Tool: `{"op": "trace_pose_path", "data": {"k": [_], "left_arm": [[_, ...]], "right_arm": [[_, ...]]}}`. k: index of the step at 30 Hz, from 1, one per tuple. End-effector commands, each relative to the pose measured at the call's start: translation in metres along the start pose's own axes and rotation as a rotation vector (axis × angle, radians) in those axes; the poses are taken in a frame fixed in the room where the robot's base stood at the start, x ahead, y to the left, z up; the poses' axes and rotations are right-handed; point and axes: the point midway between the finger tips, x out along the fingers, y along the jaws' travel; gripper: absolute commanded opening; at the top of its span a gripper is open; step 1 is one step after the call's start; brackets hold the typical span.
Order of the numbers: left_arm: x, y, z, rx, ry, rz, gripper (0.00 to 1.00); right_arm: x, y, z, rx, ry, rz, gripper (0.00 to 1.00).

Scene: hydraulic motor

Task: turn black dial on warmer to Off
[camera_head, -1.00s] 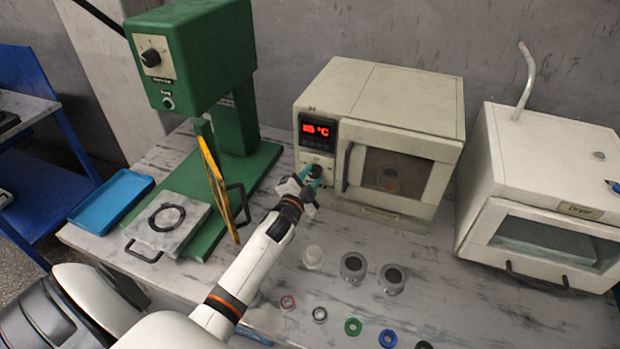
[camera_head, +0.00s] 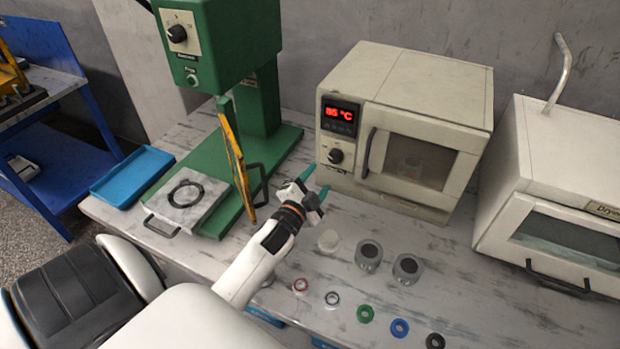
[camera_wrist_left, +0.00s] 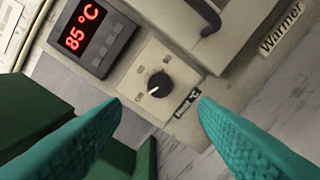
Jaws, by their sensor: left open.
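The warmer (camera_head: 405,85) is a beige box with a windowed door at the back of the table. Its red display (camera_head: 340,113) reads 85 °C. The black dial (camera_head: 336,156) is below the display, on a pale plate; it also shows in the left wrist view (camera_wrist_left: 159,84), with its white pointer mark toward the lower left of that picture. Labels around the dial are too small to read. My left gripper (camera_head: 317,181) is open and empty, in front of and below the dial, apart from it. Its teal fingers (camera_wrist_left: 160,125) flank the dial's view. My right gripper is not in view.
A green press (camera_head: 259,100) with a yellow lever stands left of the warmer. A white dryer (camera_head: 560,160) stands to the right.

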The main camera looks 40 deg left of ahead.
Motion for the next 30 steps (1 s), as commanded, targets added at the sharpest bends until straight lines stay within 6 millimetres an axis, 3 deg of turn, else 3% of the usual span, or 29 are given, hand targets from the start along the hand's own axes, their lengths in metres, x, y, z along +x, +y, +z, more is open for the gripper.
{"op": "trace_pose_path", "data": {"k": [3,9,30], "left_arm": [[-0.021,-0.002,-0.001,-0.001,0.0,-0.001,0.55],[-0.036,0.0,0.0,0.0,-0.001,0.001,0.55],[-0.037,0.0,0.0,0.0,0.0,0.0,0.55]], "right_arm": [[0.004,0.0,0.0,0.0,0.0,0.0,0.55],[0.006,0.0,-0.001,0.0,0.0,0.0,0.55],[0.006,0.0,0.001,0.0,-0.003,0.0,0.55]]}}
